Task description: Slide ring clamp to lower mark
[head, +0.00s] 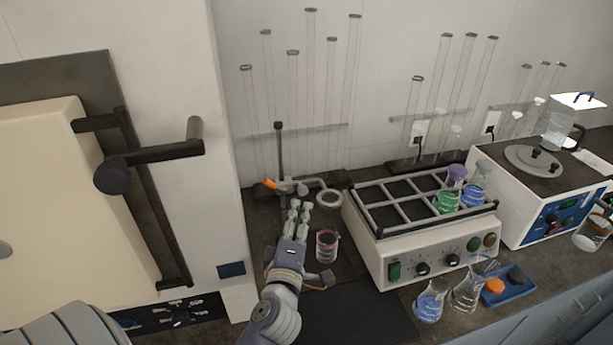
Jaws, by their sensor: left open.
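The ring clamp (329,198) is a pale metal ring that sticks out to the right of a dark upright stand rod (280,150). Its clamp body has an orange-tipped knob (270,184) on the left side and sits low on the rod. My left gripper (300,208) is open, with its fingertips just in front of and below the clamp body, left of the ring. I cannot tell whether the fingers touch the clamp. Marks on the rod are too small to make out. The stand's base is largely hidden. My right gripper is not in view.
A glass beaker (327,244) stands close to the right of my left gripper. The shaker (428,245) holding flasks is further right, with two flasks in front. A white wall column (225,150) bounds the left. Tall glass tubes (311,90) stand behind.

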